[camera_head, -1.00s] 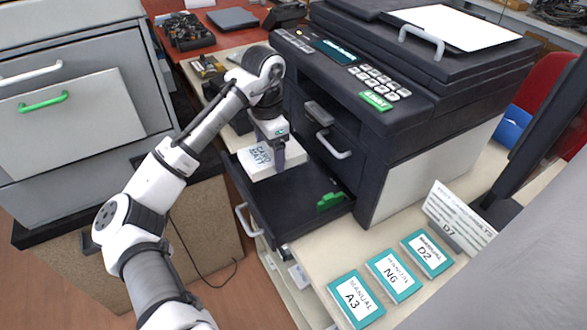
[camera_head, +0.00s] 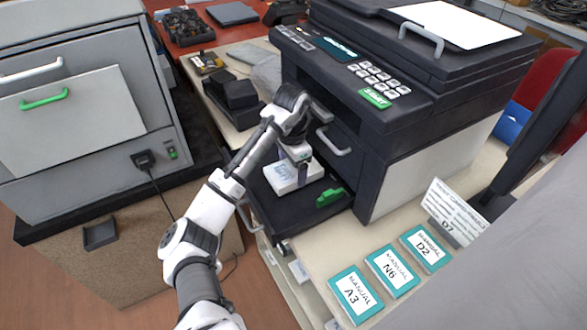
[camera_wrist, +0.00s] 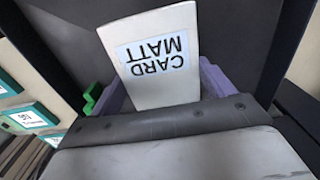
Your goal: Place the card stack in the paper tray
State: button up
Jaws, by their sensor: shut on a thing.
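The card stack (camera_head: 288,181) is a white block with a label; the wrist view shows it reading "CARD MATT" (camera_wrist: 154,52). My gripper (camera_head: 296,170) is shut on it, with purple fingers (camera_wrist: 212,80) at its two sides in the wrist view. The paper tray (camera_head: 312,215) is the dark drawer pulled out at the front of the black printer. The stack is over the tray, left of a green tab (camera_head: 330,196). I cannot tell whether it touches the tray floor. The gripper partly hides the stack.
The black printer (camera_head: 400,130) rises right behind the tray. Manuals A3 (camera_head: 354,297), N6 (camera_head: 392,269) and D2 (camera_head: 426,247) lie on the counter at the right. A grey cabinet (camera_head: 85,110) stands at the left. Dark items (camera_head: 233,95) lie left of the printer.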

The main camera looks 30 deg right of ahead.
jog(key=shift+d+f+p, duration=0.1)
jog(key=shift+f+p, duration=0.15)
jog(key=shift+p, duration=0.15)
jog(key=shift+d+f, duration=0.1)
jog(key=shift+f, duration=0.15)
jog(key=shift+f, duration=0.2)
jog(key=o, duration=1.2)
notch_tip(320, 180, up, 12)
jog(key=shift+r, duration=0.2)
